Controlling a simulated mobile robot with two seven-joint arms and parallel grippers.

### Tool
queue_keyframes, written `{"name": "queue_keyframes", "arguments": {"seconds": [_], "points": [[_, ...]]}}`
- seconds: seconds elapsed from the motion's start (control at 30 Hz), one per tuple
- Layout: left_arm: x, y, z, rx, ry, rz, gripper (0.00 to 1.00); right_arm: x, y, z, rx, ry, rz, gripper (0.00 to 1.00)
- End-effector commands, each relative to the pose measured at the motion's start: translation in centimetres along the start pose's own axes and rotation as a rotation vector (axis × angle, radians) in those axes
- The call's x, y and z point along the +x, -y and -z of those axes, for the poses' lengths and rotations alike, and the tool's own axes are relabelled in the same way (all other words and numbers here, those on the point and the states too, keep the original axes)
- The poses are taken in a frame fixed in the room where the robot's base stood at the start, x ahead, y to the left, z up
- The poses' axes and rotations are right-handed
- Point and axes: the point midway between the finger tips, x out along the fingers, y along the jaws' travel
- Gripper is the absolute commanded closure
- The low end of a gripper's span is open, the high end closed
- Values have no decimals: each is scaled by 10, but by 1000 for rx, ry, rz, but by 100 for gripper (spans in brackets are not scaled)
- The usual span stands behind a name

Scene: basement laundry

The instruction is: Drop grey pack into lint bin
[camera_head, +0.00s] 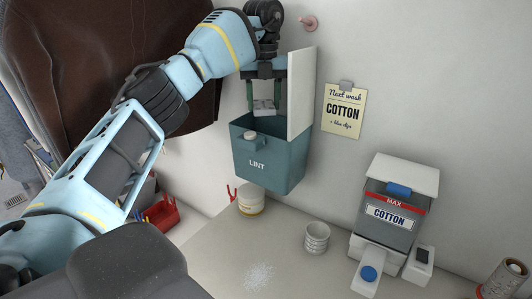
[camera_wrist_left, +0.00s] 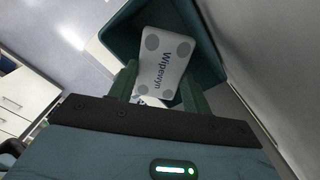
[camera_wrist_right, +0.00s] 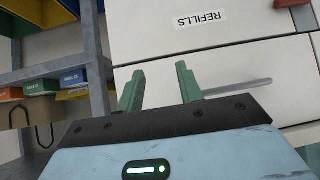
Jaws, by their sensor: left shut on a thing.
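The teal lint bin (camera_head: 272,170), labelled LINT, hangs on the wall with its pale lid (camera_head: 301,92) standing up at the right. My left gripper (camera_head: 264,103) points down over the bin's open top and is shut on the grey pack (camera_head: 263,105). In the left wrist view the pack (camera_wrist_left: 163,62) shows pale grey with "Wipewyn" print and round dark spots, between the green fingers, with the bin's walls (camera_wrist_left: 207,42) around it. The pack is above the bin's opening. My right gripper (camera_wrist_right: 160,85) shows only in its wrist view, open and empty.
A note (camera_head: 344,110) reading COTTON is on the wall right of the bin. Below stand a white tub (camera_head: 250,199), a ribbed cup (camera_head: 316,237) and a COTTON dispenser (camera_head: 390,212). A white REFILLS drawer front (camera_wrist_right: 205,25) is ahead of my right gripper.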

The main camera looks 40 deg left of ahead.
Motion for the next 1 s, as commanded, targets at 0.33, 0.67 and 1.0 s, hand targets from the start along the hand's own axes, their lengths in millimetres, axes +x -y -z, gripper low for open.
{"name": "queue_keyframes", "arguments": {"seconds": [0.33, 0.67, 1.0], "points": [[32, 0, -1, -2, -4, -5, 72, 0, 2, -14, 6, 28, 5, 64], [33, 0, 0, -2, -1, -2, 72, 1, 3, -9, 8, 17, 5, 64], [33, 0, 0, -2, -1, -3, 26, 1, 3, -10, 10, 19, 5, 64]]}}
